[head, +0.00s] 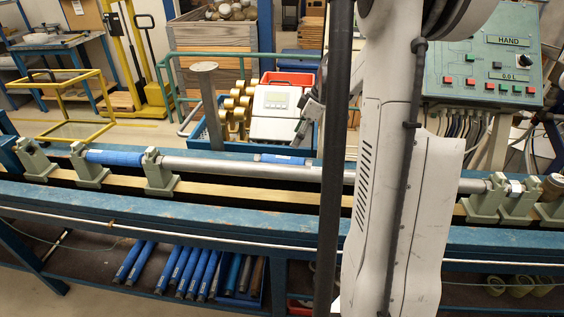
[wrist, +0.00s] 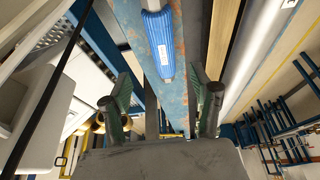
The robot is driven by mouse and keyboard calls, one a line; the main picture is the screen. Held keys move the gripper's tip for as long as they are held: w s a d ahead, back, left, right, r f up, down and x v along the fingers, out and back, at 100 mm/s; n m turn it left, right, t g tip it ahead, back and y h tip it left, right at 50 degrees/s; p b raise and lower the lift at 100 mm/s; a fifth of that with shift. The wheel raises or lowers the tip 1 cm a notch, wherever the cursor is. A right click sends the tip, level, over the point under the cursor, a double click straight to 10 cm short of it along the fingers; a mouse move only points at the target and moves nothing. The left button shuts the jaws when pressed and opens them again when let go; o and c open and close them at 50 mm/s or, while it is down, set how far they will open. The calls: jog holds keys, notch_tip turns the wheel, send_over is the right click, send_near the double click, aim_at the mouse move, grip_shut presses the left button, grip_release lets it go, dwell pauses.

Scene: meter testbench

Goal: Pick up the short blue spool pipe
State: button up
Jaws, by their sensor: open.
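A short blue spool pipe (head: 283,159) lies on the blue back beam of the bench in the head view, left of my arm. In the wrist view the blue pipe (wrist: 161,42) lies lengthwise on the worn blue beam, beyond the fingertips and roughly in line with the gap between them. My gripper (wrist: 161,85) is open with nothing between its fingers. In the head view my gripper (head: 304,122) is partly hidden by my own arm and a dark post, and appears above the pipe, apart from it.
Another blue pipe (head: 115,157) sits between green-grey supports (head: 159,172) at left, in line with a long grey pipe (head: 235,168). A white meter box (head: 272,113) stands behind the beam. Several blue pipes (head: 185,270) lie on the lower shelf. A control panel (head: 485,65) stands at right.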

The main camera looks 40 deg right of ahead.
aim_at(285, 158)
jog(key=x, duration=0.6)
jog(key=shift+w+a+f, duration=0.1)
jog(key=shift+w+f, duration=0.05)
jog(key=shift+f, duration=0.15)
jog(key=shift+p+x, duration=0.3)
jog(key=shift+x, duration=2.5)
jog(key=shift+a, duration=0.15)
grip_shut()
